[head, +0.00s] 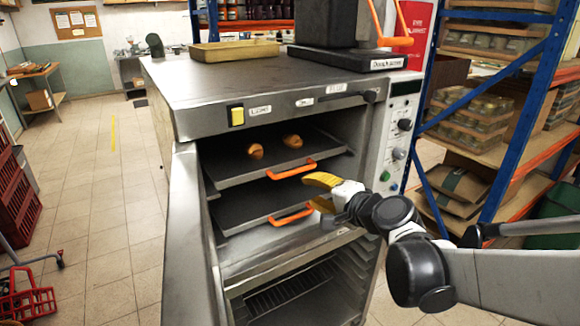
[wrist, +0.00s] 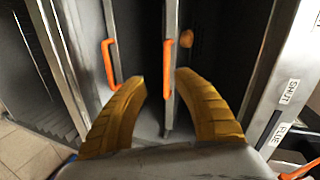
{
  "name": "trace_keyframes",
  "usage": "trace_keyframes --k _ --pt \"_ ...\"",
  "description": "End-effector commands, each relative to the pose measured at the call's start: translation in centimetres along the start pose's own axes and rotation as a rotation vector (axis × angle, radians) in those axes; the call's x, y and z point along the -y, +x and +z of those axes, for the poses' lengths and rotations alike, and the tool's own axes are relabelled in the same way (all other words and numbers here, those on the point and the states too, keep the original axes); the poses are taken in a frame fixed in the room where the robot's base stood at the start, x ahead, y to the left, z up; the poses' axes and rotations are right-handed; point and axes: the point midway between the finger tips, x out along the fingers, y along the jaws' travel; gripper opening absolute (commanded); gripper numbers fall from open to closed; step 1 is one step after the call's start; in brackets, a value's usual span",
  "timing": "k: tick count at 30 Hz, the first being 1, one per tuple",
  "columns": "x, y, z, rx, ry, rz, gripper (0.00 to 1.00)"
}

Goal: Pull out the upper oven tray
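The upper oven tray (head: 238,172) sits inside the open oven, with two small baked pieces (head: 255,151) on it. Its orange handle (head: 291,169) faces out at the front edge. My gripper (head: 314,192) is open in front of the oven, just right of this handle and slightly below it in the head view. In the wrist view, the upper handle (wrist: 168,65) shows upright between the two yellow fingers, with clear gaps on both sides. I see no contact. The lower tray (head: 245,207) with its orange handle (head: 290,217) sits below; that handle also shows left in the wrist view (wrist: 109,65).
The oven door (head: 183,220) stands open at the left. A wire rack (head: 290,288) is in the compartment below. A blue-framed shelf (head: 535,80) with jars stands at the right. Floor (head: 110,200) is clear to the left, with red crates (head: 15,195) at the far edge.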

Motion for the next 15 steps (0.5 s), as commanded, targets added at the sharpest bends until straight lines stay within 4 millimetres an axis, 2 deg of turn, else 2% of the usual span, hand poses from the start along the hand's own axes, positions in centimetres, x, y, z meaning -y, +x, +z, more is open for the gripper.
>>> trace_keyframes --k 1,6,11,15 --pt "0.0 1.3 -0.3 -0.003 0.056 -0.032 0.36" --pt "0.2 3.4 -0.9 -0.011 0.17 -0.094 0.36" --pt "0.2 4.9 -1.0 -0.01 0.184 -0.101 0.36" --pt "0.4 7.6 -1.0 -0.01 0.181 -0.1 0.36"
